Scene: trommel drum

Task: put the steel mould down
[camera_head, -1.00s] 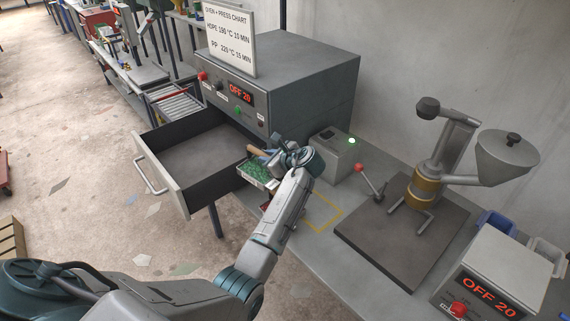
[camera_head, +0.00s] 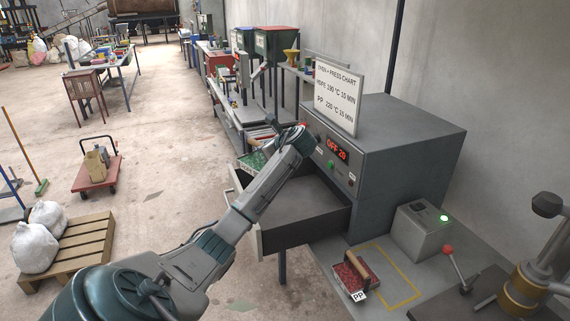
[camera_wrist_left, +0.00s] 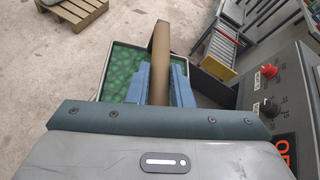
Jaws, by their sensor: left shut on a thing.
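The steel mould (camera_head: 252,160), filled with green bits, hangs from my left gripper at the far left side of the open oven drawer (camera_head: 305,232). In the left wrist view, the two blue fingers of the gripper (camera_wrist_left: 160,86) are shut on the mould's brown bar handle (camera_wrist_left: 160,50). The green fill of the mould (camera_wrist_left: 122,70) shows left of the handle. In the head view my arm hides the fingers and part of the mould. I cannot tell how high the mould is above the drawer. My right gripper is not in view.
The oven (camera_head: 400,150) stands behind the drawer, its display reading OFF 20. A grey box with a green light (camera_head: 420,232) stands nearby.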

